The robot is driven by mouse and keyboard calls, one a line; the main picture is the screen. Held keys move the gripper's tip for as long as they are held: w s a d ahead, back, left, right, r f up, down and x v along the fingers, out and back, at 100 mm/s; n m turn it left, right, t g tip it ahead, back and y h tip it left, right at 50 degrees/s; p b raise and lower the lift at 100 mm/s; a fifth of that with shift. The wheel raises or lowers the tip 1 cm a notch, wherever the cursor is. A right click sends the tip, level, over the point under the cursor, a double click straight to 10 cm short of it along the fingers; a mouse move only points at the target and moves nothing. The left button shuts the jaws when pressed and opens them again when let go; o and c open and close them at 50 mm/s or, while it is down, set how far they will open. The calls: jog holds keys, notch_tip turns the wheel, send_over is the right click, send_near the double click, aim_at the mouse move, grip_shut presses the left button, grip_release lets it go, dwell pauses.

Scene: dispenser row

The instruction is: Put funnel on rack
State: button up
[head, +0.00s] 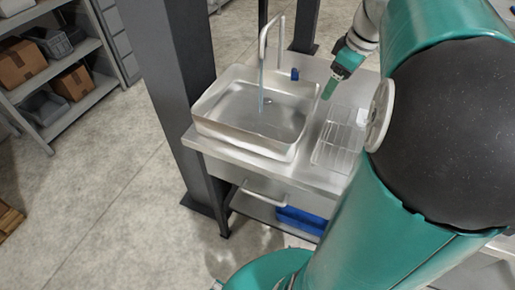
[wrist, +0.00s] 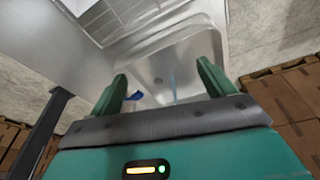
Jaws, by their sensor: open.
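I cannot make out a funnel in either view. The rack (head: 338,142) is a wire grid lying on the steel counter, right of the sink; part of a grid also shows at the top of the wrist view (wrist: 128,12). My gripper (head: 329,94) is above the counter near the sink's right rim and the rack's far end.
The steel sink (head: 205,117) has a tall curved tap (head: 264,42) with a bluish stream falling into it. A small blue piece (head: 295,74) is beside the tap. A dark post (head: 175,70) stands left. A blue bin (head: 300,219) is below the counter.

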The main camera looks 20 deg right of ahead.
jog(key=s+a+f+m+t, duration=0.1)
jog(key=s+a, duration=0.2)
jog(key=a, duration=0.5)
jog(key=s+a+f+m+t, duration=0.1)
jog(key=s+a+m, duration=0.1)
jog(key=a, duration=0.7)
jog(key=s+a+f+m+t+h, duration=0.1)
jog(key=s+a, duration=0.3)
jog(key=a, duration=0.5)
jog(key=shift+s+a+m, duration=0.2)
jog(key=shift+s+m, duration=0.1)
jog(key=shift+m, duration=0.4)
